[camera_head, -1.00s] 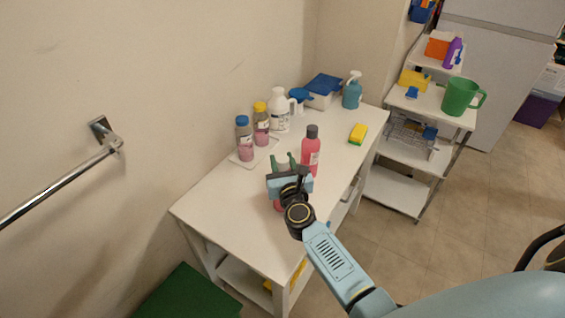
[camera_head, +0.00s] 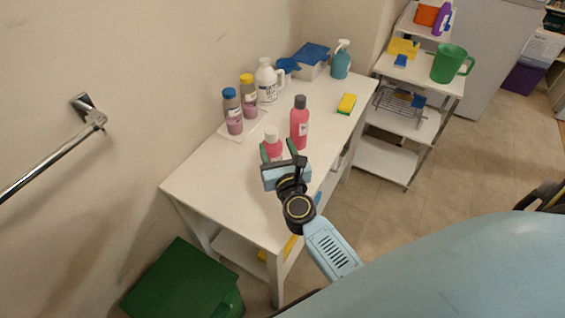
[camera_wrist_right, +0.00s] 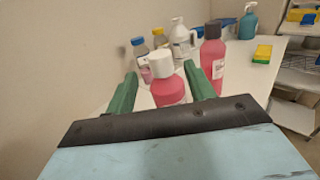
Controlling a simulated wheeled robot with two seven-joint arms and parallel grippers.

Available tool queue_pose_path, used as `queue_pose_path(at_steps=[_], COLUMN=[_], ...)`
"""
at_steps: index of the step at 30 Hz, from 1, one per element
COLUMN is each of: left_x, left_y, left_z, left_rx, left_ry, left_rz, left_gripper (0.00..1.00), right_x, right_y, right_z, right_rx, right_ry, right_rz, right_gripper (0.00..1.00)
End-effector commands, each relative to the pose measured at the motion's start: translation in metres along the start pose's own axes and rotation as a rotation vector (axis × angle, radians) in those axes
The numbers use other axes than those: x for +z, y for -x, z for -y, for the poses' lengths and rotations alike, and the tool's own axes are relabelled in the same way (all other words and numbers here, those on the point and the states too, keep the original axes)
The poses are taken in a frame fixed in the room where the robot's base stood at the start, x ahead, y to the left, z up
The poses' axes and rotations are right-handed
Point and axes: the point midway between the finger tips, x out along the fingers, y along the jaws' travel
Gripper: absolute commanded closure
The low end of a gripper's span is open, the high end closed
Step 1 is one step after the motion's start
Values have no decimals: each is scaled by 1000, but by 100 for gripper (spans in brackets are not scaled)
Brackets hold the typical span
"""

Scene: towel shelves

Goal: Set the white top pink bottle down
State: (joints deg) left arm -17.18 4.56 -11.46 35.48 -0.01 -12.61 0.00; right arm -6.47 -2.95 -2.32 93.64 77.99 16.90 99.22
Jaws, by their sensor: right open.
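The white top pink bottle (camera_head: 271,144) stands upright on the white table (camera_head: 218,185). It also shows in the right wrist view (camera_wrist_right: 166,84), between and just beyond the green fingers. My right gripper (camera_head: 278,152) is open, its fingers apart on either side of the bottle; in the right wrist view the gripper (camera_wrist_right: 160,88) shows gaps beside the bottle. The bottle's base is partly hidden by the gripper. My left gripper is not in view.
A dark-capped pink bottle (camera_head: 299,123) stands close to the right. Blue-capped (camera_head: 232,112) and yellow-capped (camera_head: 249,96) bottles stand on a small tray behind. A white jug (camera_head: 266,82) and a yellow sponge (camera_head: 347,103) are farther back. The table's near left is clear.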

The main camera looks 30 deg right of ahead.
Motion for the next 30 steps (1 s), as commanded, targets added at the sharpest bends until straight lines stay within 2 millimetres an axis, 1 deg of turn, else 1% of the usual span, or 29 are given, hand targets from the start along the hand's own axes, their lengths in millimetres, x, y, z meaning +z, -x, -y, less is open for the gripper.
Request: queue_pose_path(at_steps=[1, 3, 6, 10, 15, 30], left_x=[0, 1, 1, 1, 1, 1], left_y=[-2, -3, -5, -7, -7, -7], left_z=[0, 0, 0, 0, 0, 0], left_rx=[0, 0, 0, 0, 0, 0], left_ry=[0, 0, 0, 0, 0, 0], left_rz=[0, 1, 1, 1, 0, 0], left_gripper=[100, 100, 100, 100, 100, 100], right_x=[-2, -2, -2, -1, 0, 2], right_y=[12, 25, 40, 52, 58, 58], right_z=[0, 0, 0, 0, 0, -2], right_rx=[1, 1, 1, 1, 0, 10], right_ry=[0, 1, 2, 1, 0, 15], right_rz=[-2, -1, 0, 0, 1, 4], right_gripper=[46, 46, 46, 46, 46, 46])
